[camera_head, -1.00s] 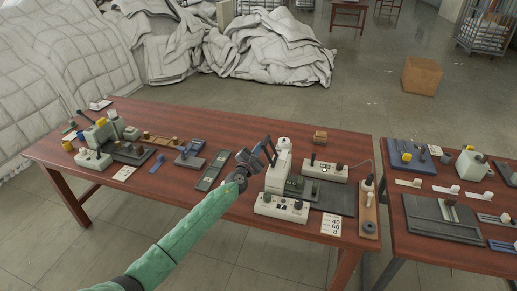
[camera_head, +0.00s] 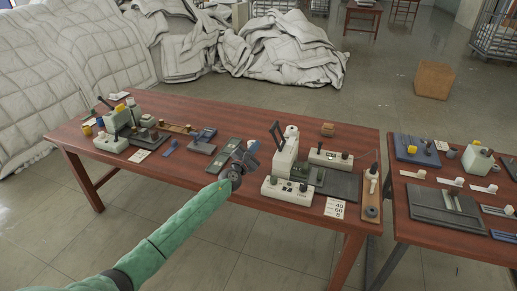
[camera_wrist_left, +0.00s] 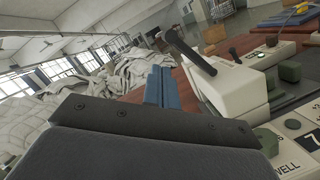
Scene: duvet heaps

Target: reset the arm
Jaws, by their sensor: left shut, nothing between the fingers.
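My left gripper (camera_head: 250,158) is shut and empty above the near middle of the wooden table, at the end of my green arm. Its blue fingers (camera_wrist_left: 162,88) lie together in the left wrist view. A pale machine (camera_head: 287,158) with a raised dark lever (camera_head: 277,134) stands just right of the gripper, apart from it in the head view. In the left wrist view the pale machine (camera_wrist_left: 232,92) and its black-ended lever (camera_wrist_left: 188,50) are close on the right. My right gripper is not in view.
The reddish table (camera_head: 210,115) also bears a pale control box (camera_head: 287,190), a number card (camera_head: 335,208) and a second machine (camera_head: 118,122) at left. Another table (camera_head: 398,222) stands at right. White duvet heaps (camera_head: 285,55) and a cardboard box (camera_head: 434,79) lie beyond on the floor.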

